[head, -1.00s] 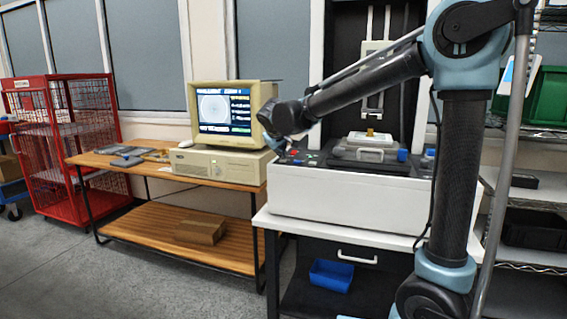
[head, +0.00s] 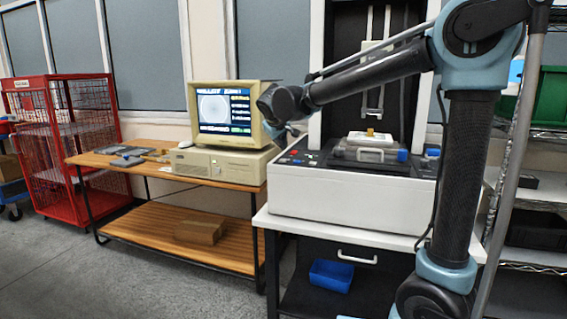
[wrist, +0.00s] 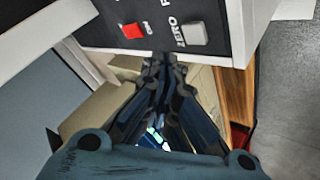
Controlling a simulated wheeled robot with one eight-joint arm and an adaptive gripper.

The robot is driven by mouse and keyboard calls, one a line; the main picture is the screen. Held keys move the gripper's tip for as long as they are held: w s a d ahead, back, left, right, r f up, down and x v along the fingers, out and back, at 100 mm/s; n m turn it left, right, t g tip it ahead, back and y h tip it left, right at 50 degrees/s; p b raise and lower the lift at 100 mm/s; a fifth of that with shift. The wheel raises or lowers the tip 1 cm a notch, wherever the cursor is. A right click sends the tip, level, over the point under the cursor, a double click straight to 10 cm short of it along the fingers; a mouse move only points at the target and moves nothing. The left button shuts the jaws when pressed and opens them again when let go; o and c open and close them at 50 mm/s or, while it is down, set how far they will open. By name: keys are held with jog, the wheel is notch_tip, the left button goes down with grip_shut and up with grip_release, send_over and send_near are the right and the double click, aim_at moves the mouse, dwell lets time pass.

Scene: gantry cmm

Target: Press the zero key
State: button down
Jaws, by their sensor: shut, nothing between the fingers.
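The zero key (wrist: 193,33) is a pale grey square button beside the printed word ZERO on the dark control panel (wrist: 165,12), in the wrist view. My gripper (wrist: 162,62) is shut and empty, its fingertips together below the key and slightly to its left in that view. The tips appear just off the panel's edge and apart from the key; their exact height over it is unclear. In the head view my wrist (head: 282,103) is in front of the computer monitor, and the fingertips are hard to make out. The panel tops the white machine base (head: 345,200).
A red button (wrist: 132,31) sits left of the zero key in the wrist view. The beige monitor (head: 258,95) and computer case (head: 222,163) stand close by on a wooden bench (head: 135,165). A fixture (head: 368,147) with a small brass part is on the machine.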

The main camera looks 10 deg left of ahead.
jog(key=shift+r, duration=1.35)
jog(key=shift+s, duration=0.1)
